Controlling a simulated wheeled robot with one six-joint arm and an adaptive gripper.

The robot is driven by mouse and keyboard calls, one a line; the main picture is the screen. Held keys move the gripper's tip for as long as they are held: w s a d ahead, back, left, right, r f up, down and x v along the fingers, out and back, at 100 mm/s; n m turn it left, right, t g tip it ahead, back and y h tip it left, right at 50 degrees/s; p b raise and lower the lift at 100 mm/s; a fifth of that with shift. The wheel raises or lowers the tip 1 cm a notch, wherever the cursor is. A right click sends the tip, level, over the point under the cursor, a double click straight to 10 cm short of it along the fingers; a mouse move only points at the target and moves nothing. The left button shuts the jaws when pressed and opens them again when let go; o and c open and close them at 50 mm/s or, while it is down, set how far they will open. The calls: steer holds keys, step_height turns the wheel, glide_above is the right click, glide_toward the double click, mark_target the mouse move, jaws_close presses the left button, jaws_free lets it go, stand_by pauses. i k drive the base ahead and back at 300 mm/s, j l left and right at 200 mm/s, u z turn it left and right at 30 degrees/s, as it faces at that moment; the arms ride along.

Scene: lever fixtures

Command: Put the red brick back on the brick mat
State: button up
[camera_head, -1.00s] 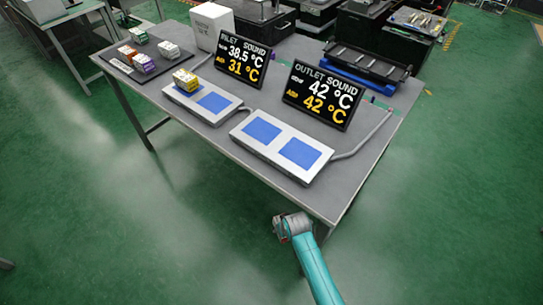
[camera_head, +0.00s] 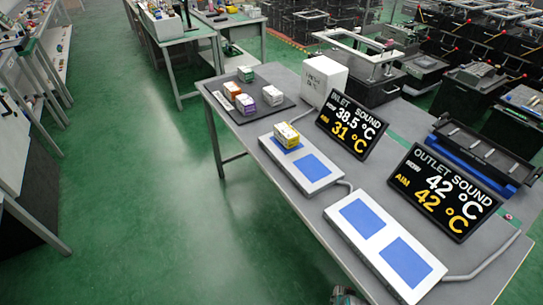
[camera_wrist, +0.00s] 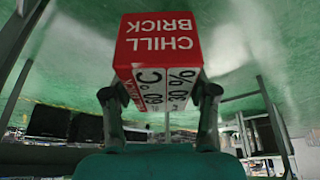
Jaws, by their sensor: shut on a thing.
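The red brick (camera_wrist: 157,42) fills the upper middle of the wrist view. It has a red face with white "CHILL BRICK" lettering, upside down, and white printed sides. My gripper (camera_wrist: 158,95) is shut on it, one finger on each side. In the head view, only a small part of my gripper (camera_head: 343,295) shows at the bottom edge, and the red brick cannot be made out there. The dark brick mat (camera_head: 262,110) lies at the table's far left end. On it stand a green brick (camera_head: 245,74), an orange brick (camera_head: 232,90), a purple brick (camera_head: 272,95) and a whitish brick (camera_head: 245,104).
A yellow brick (camera_head: 287,135) sits on the inlet plate (camera_head: 275,158). The outlet plate (camera_head: 405,285) has two bare blue pads. Two display boards (camera_head: 352,126) and a white box (camera_head: 324,78) stand behind. Green floor (camera_head: 160,200) left of the table is clear.

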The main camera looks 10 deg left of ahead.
mark_target(259, 89)
steer(key=i+j+z, duration=0.15)
steer(key=j, duration=0.4)
steer(key=i+j+z, duration=0.15)
steer(key=j, duration=0.4)
steer(key=i+j+z, duration=0.1)
steer(key=j, duration=0.45)
steer(key=i+j+z, duration=0.15)
steer(key=j, duration=0.4)
